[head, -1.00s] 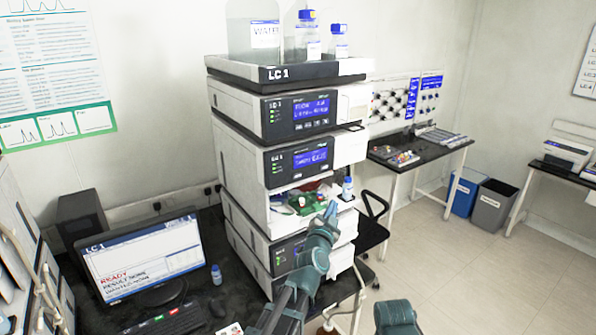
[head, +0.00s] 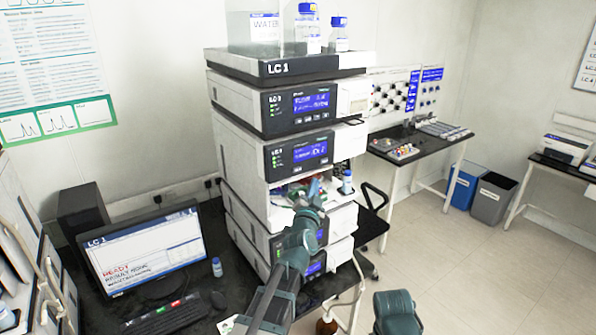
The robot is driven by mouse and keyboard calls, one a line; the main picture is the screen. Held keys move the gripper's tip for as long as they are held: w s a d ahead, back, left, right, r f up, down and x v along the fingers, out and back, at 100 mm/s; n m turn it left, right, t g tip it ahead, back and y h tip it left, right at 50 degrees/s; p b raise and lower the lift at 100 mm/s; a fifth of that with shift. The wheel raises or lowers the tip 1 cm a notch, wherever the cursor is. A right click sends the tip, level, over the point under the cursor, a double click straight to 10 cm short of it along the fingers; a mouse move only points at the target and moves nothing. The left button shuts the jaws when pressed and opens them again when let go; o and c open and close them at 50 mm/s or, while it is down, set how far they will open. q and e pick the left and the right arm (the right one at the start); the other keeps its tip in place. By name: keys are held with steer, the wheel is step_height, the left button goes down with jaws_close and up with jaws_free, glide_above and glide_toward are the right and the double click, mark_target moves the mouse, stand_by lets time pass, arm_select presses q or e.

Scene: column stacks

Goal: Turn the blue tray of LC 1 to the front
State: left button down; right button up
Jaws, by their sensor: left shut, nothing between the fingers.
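The LC 1 stack (head: 240,115) stands on the dark bench, with its lit modules one above another. Its open sampler bay (head: 284,190) is at mid height, with small red and green things inside. My left gripper (head: 313,188) is at the mouth of this bay, shut and empty. My gripper and arm cover much of the bay, and I cannot make out the blue tray apart from the gripper. My right arm (head: 397,312) shows only as a teal part at the bottom edge. Its gripper is out of the picture.
A small blue-capped bottle (head: 347,182) stands at the bay's right side. A monitor (head: 150,255) and another small bottle (head: 217,267) stand left of the stack. Bottles stand on its top tray (head: 285,68).

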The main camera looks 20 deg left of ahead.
arm_select(q)
steer(key=w+a, duration=0.3)
steer(key=a, duration=0.1)
steer(key=shift+w+a, duration=0.35)
steer(key=shift+a, duration=0.05)
steer(key=shift+w+a, duration=0.1)
stand_by(1.9)
steer(key=shift+w+a, duration=0.15)
steer(key=shift+a, duration=0.1)
steer(key=shift+w+a, duration=0.3)
stand_by(0.7)
steer(key=shift+s+d, duration=0.55)
steer(key=shift+d, duration=0.1)
stand_by(0.4)
steer(key=shift+s+d, duration=0.8)
steer(key=shift+d, duration=0.2)
steer(key=shift+s+d, duration=0.75)
steer(key=shift+d, duration=0.25)
